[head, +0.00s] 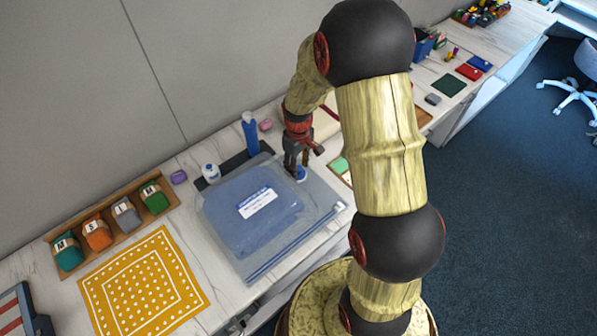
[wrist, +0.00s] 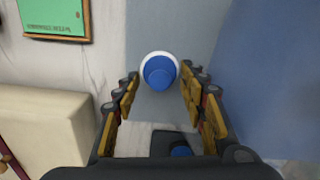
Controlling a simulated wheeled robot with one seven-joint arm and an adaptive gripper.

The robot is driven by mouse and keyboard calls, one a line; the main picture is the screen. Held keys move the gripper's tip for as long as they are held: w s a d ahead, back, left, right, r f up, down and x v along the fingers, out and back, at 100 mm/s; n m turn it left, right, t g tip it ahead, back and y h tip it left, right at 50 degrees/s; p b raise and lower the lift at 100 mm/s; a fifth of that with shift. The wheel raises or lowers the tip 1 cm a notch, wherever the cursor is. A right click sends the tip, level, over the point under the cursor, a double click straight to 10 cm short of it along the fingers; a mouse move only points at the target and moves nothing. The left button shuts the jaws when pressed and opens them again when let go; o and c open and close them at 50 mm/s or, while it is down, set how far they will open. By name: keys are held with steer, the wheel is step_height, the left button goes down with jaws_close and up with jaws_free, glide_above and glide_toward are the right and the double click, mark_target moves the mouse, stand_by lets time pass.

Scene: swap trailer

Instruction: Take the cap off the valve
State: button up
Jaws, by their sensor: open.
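The blue cap (wrist: 159,72) sits on a white round valve (wrist: 148,60) in the wrist view, between and just beyond the fingertips. The cap also shows in the head view (head: 302,173), at the right part of a translucent bag (head: 228,217) with blue contents and a white label. My gripper (wrist: 160,84) is open, with one finger on each side of the cap in the picture and no visible contact. In the head view my gripper (head: 295,164) points down over the valve and hides part of it.
A wooden tray (head: 105,243) with several coloured rolls and a yellow patterned cloth (head: 143,285) lie left. A green card (wrist: 54,18) lies beside the bag. The wall is close behind.

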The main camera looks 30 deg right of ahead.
mark_target(298, 167)
steer(key=c, duration=0.3)
steer(key=c, duration=0.6)
steer(key=shift+c, duration=0.2)
steer(key=shift+r, duration=0.5)
step_height(298, 167, up, 2)
steer(key=shift+r+p, duration=0.1)
steer(key=shift+p, duration=0.5)
steer(key=s+r+p, duration=0.2)
steer(key=s+r, duration=0.8)
steer(key=s, duration=0.4)
steer(key=shift+p, duration=0.4)
